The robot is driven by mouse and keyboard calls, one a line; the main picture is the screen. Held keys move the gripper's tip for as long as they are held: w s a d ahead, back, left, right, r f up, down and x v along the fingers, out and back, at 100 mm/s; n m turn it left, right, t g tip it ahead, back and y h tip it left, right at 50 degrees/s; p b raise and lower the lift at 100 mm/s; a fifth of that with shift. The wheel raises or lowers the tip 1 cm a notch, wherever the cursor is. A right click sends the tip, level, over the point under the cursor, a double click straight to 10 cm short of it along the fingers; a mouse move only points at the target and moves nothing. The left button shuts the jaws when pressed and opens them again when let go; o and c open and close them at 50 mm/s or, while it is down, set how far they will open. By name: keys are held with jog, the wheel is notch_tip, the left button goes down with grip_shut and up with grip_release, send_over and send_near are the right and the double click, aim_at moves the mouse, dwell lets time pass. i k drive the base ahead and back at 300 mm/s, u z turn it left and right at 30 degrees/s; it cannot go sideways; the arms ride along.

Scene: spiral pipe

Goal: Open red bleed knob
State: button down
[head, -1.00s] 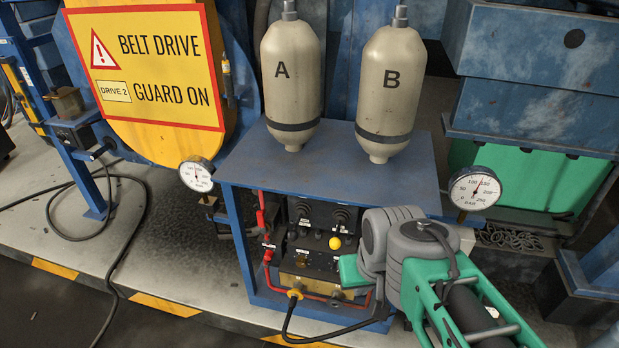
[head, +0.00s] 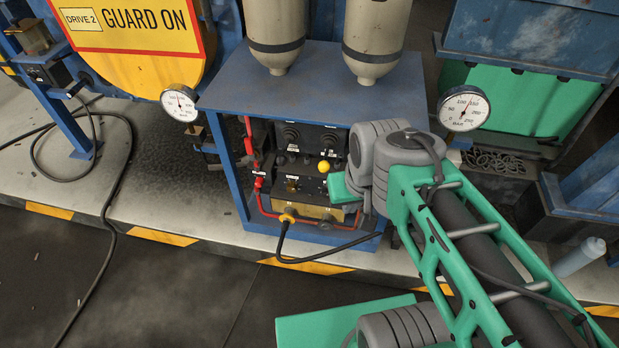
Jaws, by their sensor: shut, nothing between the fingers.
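A small red fitting (head: 259,182), which may be the red bleed knob, sits on the red pipe (head: 249,140) at the left side of the black control panel (head: 310,142). It is too small to tell its turned position. A round yellow knob (head: 324,166) is on the panel to its right. My green and grey arm reaches in from the lower right, and its grey joint is in front of the panel's right side. My gripper's fingers do not show.
The blue bench (head: 310,80) carries two beige tanks (head: 275,30). Pressure gauges stand at its left (head: 180,103) and right (head: 464,108). A black cable (head: 330,255) with a yellow plug (head: 288,217) hangs in front. Floor at the left is mostly open.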

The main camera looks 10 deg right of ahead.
aim_at(259, 181)
jog(key=z, duration=0.25)
jog(key=k, duration=0.3)
jog(key=u, duration=1.75)
jog(key=i, duration=0.9)
jog(key=u, duration=0.65)
